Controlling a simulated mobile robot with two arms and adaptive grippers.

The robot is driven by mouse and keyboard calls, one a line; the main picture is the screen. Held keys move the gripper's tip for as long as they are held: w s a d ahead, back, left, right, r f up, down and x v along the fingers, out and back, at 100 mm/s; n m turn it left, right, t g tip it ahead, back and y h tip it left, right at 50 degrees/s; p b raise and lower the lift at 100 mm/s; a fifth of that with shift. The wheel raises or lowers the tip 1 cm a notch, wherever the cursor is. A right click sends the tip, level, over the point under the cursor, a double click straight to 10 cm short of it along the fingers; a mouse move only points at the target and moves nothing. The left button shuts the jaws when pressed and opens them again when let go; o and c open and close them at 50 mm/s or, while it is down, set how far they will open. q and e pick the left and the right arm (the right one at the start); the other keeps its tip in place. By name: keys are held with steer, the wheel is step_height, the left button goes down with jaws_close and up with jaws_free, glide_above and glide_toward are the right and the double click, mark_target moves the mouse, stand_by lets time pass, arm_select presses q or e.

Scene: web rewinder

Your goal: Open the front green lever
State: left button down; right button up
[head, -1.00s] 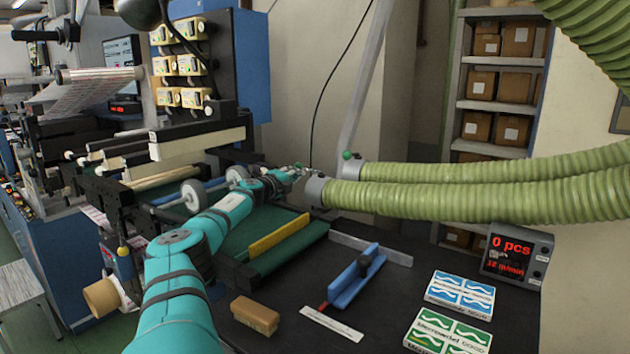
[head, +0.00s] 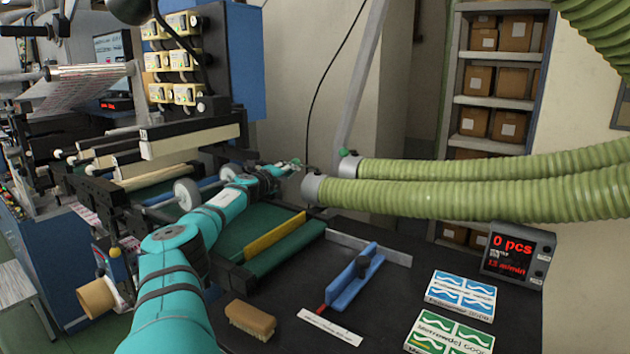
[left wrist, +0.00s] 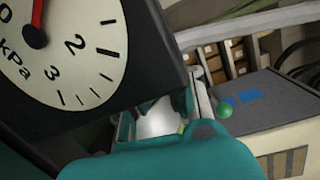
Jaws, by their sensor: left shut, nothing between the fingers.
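Two ribbed green hoses end in grey collars at the middle of the head view. The rear collar bears a green ball knob (head: 343,152). My left gripper (head: 293,164) is shut and empty, just left of and above the front hose's collar (head: 312,187). A small green spot shows at its fingertips; I cannot tell whether they touch a lever there. In the left wrist view a green ball knob (left wrist: 224,110) stands beyond the teal gripper body (left wrist: 165,158), which hides much of the lower middle. My right gripper is not in view.
A kPa gauge (left wrist: 75,50) fills the upper left of the left wrist view, close by. The front hose (head: 480,195) runs off to the right. The dark table holds a blue tool (head: 352,283), a brush (head: 250,319), labelled boxes (head: 462,295) and a counter display (head: 517,255).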

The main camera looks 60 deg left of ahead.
arm_select(q)
steer(key=shift+r, duration=0.2)
step_height(320, 180, up, 10)
steer(key=shift+f, duration=0.15)
stand_by(0.4)
stand_by(0.4)
steer(key=s+d+r, duration=0.1)
steer(key=s+r, duration=0.2)
steer(key=r, duration=0.2)
steer(key=shift+s+d, duration=0.3)
steer(key=shift+d, duration=0.1)
steer(key=shift+f, duration=0.1)
